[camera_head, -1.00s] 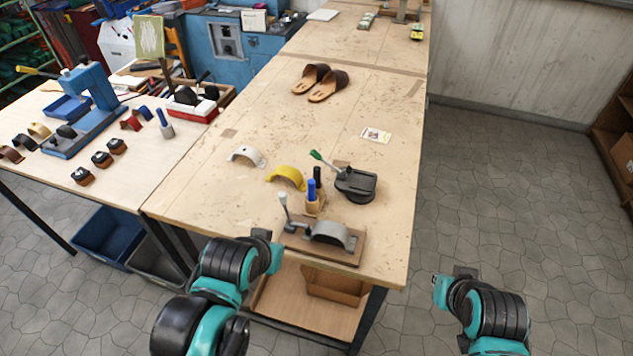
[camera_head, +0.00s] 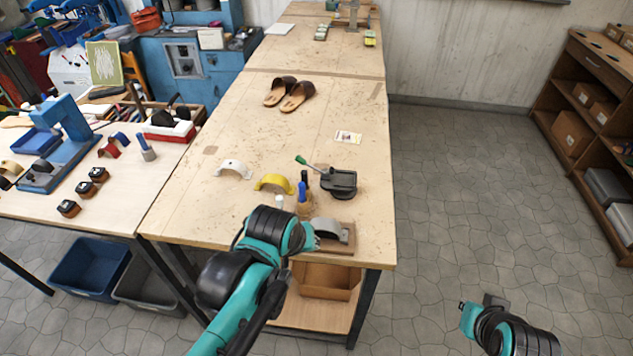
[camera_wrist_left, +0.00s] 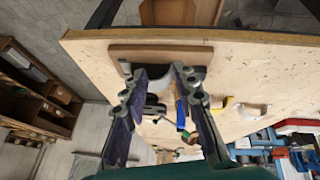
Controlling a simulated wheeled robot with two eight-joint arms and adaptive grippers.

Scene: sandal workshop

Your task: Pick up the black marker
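The black marker (camera_head: 305,177) stands upright in a small wooden holder (camera_head: 304,212) on the middle workbench, just behind a blue marker (camera_head: 302,189). My left arm covers part of the bench's near edge in the head view, and its fingers are hidden there. In the left wrist view my left gripper (camera_wrist_left: 160,80) has its fingers spread, with nothing held between them. The blue marker (camera_wrist_left: 181,114) shows beyond the fingers; I cannot clearly pick out the black marker there. My right arm is low over the floor at right, its fingers not clearly visible.
A board with a grey arch (camera_head: 328,230) lies by the near edge, close to my left arm. A black device with a green-tipped lever (camera_head: 340,183) stands right of the holder, a yellow arch (camera_head: 274,183) left of it.

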